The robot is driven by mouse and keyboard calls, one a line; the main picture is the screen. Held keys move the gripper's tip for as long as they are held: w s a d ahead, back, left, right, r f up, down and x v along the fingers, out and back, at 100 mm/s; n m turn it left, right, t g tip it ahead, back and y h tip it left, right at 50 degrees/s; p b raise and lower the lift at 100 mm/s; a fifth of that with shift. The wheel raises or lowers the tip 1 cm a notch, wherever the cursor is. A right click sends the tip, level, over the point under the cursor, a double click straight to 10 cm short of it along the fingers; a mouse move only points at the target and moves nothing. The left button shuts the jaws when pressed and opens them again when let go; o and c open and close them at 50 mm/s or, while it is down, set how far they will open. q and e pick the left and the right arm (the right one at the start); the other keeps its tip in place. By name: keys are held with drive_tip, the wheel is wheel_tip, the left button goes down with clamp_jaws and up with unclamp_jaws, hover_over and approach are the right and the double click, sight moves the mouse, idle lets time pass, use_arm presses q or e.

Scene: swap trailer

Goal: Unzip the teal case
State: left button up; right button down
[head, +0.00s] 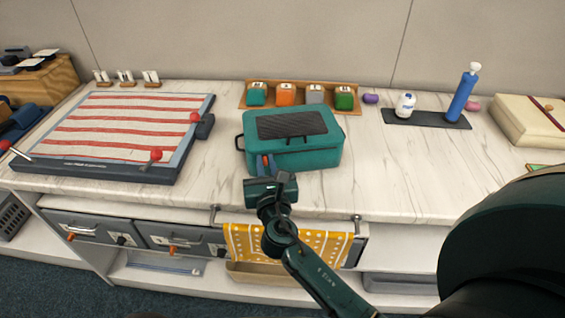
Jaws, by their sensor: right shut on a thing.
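The teal case (312,153) lies on the marble counter, with a dark textured panel on its lid and a dark handle at its left end. Its lid is down. My right gripper (264,166) reaches in from the front and is at the case's front face, near the left corner. It is shut on a small part there, which looks like the zipper pull; the gripper hides most of it. My left gripper is out of view.
A red-and-white striped board (125,122) with red-knobbed levers lies left. Behind the case stands a wooden rack (271,83) of coloured blocks. A dark mat (426,119) holds a white jar and blue pump. A yellow towel (318,243) hangs below the counter edge.

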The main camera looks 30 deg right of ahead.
drive_tip(key=shift+w+a, duration=0.15)
drive_tip(key=shift+a, duration=0.4)
drive_tip(key=c, duration=1.5)
unclamp_jaws()
